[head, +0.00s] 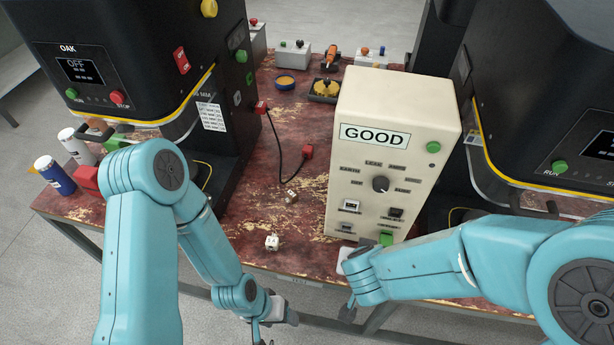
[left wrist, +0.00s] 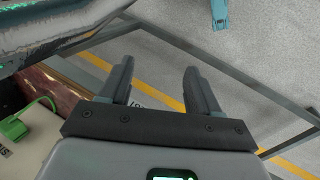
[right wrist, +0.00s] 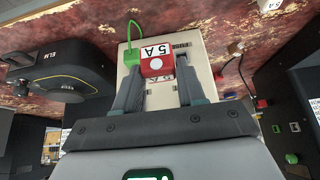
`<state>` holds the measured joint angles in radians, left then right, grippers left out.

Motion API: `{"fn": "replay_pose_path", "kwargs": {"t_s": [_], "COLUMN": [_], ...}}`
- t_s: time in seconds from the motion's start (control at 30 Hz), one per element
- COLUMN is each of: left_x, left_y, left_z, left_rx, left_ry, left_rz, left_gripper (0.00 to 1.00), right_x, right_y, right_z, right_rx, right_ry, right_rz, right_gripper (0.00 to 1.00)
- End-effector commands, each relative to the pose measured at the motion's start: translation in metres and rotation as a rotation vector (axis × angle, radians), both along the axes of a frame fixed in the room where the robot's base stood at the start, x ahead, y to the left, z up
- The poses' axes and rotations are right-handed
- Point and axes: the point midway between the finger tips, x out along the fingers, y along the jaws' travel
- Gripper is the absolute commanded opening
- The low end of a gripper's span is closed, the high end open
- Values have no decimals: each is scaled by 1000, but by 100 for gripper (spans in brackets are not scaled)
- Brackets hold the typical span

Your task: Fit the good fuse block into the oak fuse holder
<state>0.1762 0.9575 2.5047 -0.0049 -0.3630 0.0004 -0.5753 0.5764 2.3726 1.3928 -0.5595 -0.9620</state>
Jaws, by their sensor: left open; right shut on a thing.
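My right gripper (right wrist: 160,82) is shut on a red fuse block (right wrist: 158,67) with a white face marked 5 A. The block is held in front of the cream tester (right wrist: 205,70), low at its front; I cannot tell whether it touches it. In the head view the tester (head: 390,130) reads GOOD. My left gripper (left wrist: 160,85) is open and empty, over the floor in front of the table. The oak machine (head: 75,75) stands at the left with its screen reading OFF. I cannot pick out its fuse holder; my left arm hides part of its front.
A white block (head: 272,242) and a brownish block (head: 290,196) lie on the worn red table (head: 275,215). A black cable with red plugs (head: 308,151) lies behind them. Cans (head: 54,175) stand at the left edge. Another machine (head: 570,110) stands right of the tester.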

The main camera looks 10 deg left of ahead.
Motion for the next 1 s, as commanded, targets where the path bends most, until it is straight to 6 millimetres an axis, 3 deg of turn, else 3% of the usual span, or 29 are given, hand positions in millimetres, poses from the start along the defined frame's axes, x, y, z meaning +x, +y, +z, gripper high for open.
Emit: {"fn": "replay_pose_path", "kwargs": {"t_s": [0.03, 0.2, 0.3, 0.4, 0.77, 0.83, 1.0], "left_x": [0, 0, 0, 0, 0, 0, 0], "left_y": [0, 0, 0, 0, 0, 0, 0], "left_z": [0, 0, 0, 0, 0, 0, 0], "left_rx": [0, 0, 0, 0, 0, 0, 0], "left_ry": [0, 0, 0, 0, 0, 0, 0], "left_rz": [0, 0, 0, 0, 0, 0, 0], "left_gripper": [63, 63, 63, 63, 63, 43, 43], "right_x": [15, 47, 57, 61, 63, 63, 63], "right_y": [-23, -96, -129, -147, -156, -156, -156], "right_z": [8, 30, 40, 45, 48, 48, 48], "right_rx": [6, 6, 7, 4, 1, 1, 1], "right_ry": [-4, -6, -5, -3, -1, 0, 0], "right_rz": [-19, -19, -13, -6, 4, 4, 5], "right_gripper": [3, 3, 3, 3, 3, 3, 3]}}
